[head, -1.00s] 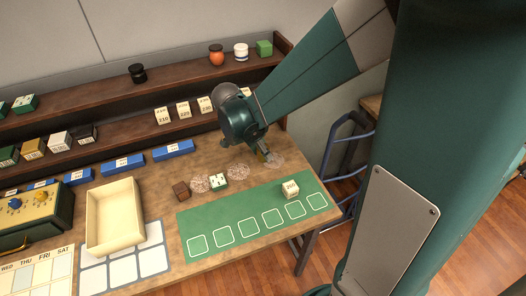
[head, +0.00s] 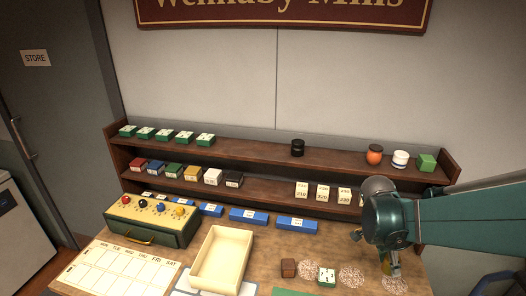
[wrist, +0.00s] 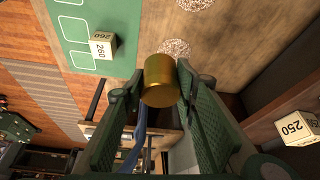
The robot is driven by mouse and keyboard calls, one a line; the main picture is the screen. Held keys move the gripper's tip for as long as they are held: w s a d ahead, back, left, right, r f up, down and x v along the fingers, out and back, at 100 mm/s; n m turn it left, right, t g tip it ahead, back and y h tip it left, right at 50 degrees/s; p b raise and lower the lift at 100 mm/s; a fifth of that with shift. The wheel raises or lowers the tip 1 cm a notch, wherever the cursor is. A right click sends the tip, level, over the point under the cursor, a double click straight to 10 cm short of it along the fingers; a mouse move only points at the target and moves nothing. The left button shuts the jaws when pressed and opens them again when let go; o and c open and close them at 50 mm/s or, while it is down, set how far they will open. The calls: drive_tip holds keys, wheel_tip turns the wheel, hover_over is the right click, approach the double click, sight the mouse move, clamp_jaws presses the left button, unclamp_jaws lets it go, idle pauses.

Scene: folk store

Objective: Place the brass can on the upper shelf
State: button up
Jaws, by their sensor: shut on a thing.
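The brass can (wrist: 159,80) is between the two fingers of my gripper (wrist: 160,90) in the wrist view, and the fingers are shut on it. In the head view my gripper (head: 391,266) points down over the right part of the table, close to a pale speckled round patch (head: 394,284). The can is hard to make out there. The upper shelf (head: 250,147) runs along the back wall, above and behind my gripper.
The lower shelf (head: 270,186) holds coloured boxes and numbered blocks (head: 323,193). Free stretches of upper shelf lie between the green-and-white boxes and black jar, and between the black and orange jars.

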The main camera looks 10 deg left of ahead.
wheel_tip(320, 180, up, 39)
drive_tip(key=w+a+r+n+t+p, duration=0.1)
drive_tip(key=w+a+n+p, duration=0.2)
drive_tip(key=w+a+p, duration=1.05)
drive_tip(key=w+a+f+n+b, duration=0.1)
drive_tip(key=w+a+b, duration=0.2)
drive_tip(key=w+a, duration=0.9)
drive_tip(key=shift+t, duration=0.3)
drive_tip(key=f, duration=0.5)
drive_tip(key=shift+w+d+f, duration=0.15)
drive_tip(key=shift+d, duration=0.1)
drive_tip(key=shift+f, duration=0.1)
drive_tip(key=shift+f, duration=2.8)
drive_tip(key=shift+f, duration=0.1)
